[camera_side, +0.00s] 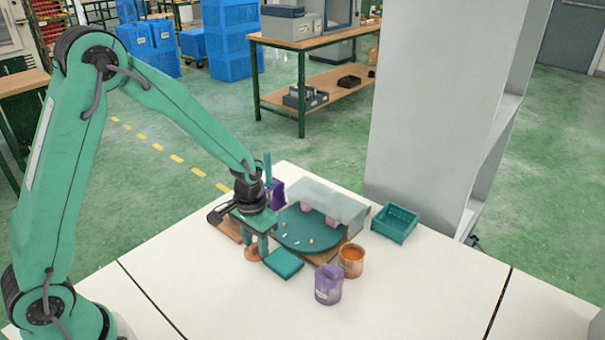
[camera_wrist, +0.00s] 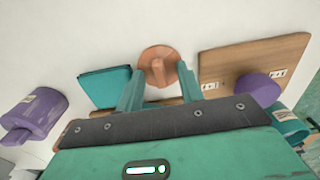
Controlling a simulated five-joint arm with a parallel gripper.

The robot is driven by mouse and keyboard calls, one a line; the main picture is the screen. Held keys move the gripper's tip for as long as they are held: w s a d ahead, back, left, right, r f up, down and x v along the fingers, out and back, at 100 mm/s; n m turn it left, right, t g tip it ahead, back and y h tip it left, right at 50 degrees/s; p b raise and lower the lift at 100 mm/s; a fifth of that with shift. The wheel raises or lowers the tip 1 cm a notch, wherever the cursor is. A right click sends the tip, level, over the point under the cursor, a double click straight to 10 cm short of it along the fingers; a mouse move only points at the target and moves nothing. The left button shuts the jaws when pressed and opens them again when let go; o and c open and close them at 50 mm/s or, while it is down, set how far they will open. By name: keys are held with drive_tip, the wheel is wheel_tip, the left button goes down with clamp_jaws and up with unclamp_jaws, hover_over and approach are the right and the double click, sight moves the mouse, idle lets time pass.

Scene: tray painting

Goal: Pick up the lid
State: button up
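The lid (camera_wrist: 158,54) is a copper-orange disc with a raised knob in the middle, lying on the white table. It also shows in the side view (camera_side: 252,256), partly hidden behind my fingers. My gripper (camera_wrist: 160,74) is open above it, one teal finger on each side of the knob, with gaps between the knob and both fingers. In the side view my gripper (camera_side: 257,246) points down, low over the lid. An orange cup (camera_side: 351,263) without a lid, with orange paint inside, stands to the right. A purple cup (camera_side: 328,286) stands in front of it.
A flat teal block (camera_side: 284,263) lies just right of the lid. Behind it are a round teal tray (camera_side: 300,238) with small pieces and a clear cover. A green crate (camera_side: 395,223) stands further right. A wooden board (camera_wrist: 220,68) lies near the lid. The table front is clear.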

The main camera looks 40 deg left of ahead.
sight(256, 244)
idle(0.3)
clamp_jaws()
drive_tip(key=shift+r, duration=0.15)
drive_tip(key=shift+r, duration=0.4)
wheel_tip(256, 244, up, 3)
drive_tip(key=s+d+r, duration=0.6)
drive_tip(key=d+r, duration=0.1)
drive_tip(key=d, duration=0.2)
drive_tip(key=shift+s+d, duration=0.3)
drive_tip(key=shift+s, duration=0.05)
drive_tip(key=shift+w, duration=0.15)
drive_tip(key=w+d+r, duration=0.1)
drive_tip(key=w+d, duration=0.4)
drive_tip(key=w, duration=0.3)
drive_tip(key=w+d+r, duration=0.1)
drive_tip(key=w+d, duration=0.4)
drive_tip(key=w, duration=0.3)
drive_tip(key=shift+w, duration=0.35)
